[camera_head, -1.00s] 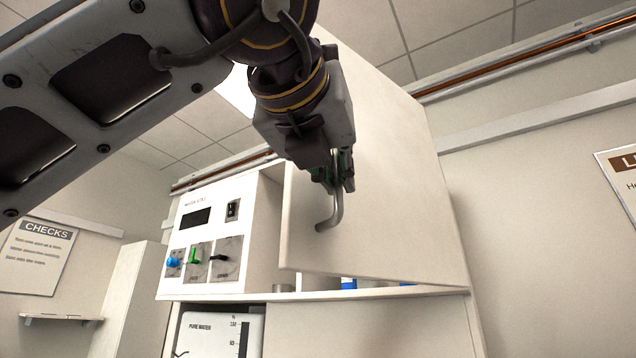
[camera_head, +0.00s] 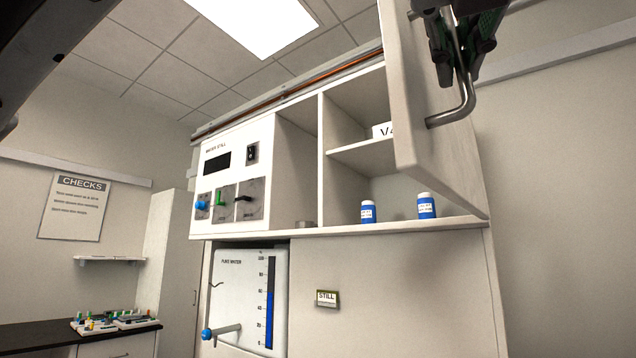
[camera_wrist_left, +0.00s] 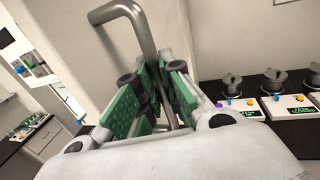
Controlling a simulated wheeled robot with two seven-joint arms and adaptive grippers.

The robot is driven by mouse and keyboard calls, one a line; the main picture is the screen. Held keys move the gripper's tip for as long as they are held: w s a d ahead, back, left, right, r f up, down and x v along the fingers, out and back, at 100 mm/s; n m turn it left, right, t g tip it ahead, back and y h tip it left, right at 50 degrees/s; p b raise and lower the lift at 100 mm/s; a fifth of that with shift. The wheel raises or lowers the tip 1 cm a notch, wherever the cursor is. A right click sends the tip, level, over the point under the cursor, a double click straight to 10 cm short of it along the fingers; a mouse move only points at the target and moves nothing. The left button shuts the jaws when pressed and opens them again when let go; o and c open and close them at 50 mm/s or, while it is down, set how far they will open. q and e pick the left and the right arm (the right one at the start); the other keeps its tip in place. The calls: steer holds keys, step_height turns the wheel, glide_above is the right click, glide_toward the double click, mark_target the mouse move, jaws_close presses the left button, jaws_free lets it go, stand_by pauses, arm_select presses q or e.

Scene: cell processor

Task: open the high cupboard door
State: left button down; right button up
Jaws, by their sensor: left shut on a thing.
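The high cupboard door (camera_head: 450,165) is a white panel that stands swung well open at the right end of the white cabinet. Its bent grey metal handle (camera_head: 463,100) is on the door's face near the free edge. My left gripper (camera_head: 458,55) is at the top right and is shut on this handle. In the left wrist view the green-padded fingers (camera_wrist_left: 160,95) close around the handle bar (camera_wrist_left: 138,22). Inside the open cupboard are two blue bottles with white caps, the left one (camera_head: 368,212) and the right one (camera_head: 427,206). My right gripper is not in view.
A water still control panel (camera_head: 230,180) with knobs is left of the cupboard. Below it is a pure water tank (camera_head: 243,290) with a tap. A dark counter (camera_head: 30,335) holds small devices at the lower left. Wall space right of the door is bare.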

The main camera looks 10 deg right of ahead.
arm_select(q)
steer(key=c, duration=1.8)
jaws_free()
steer(key=v, duration=1.2)
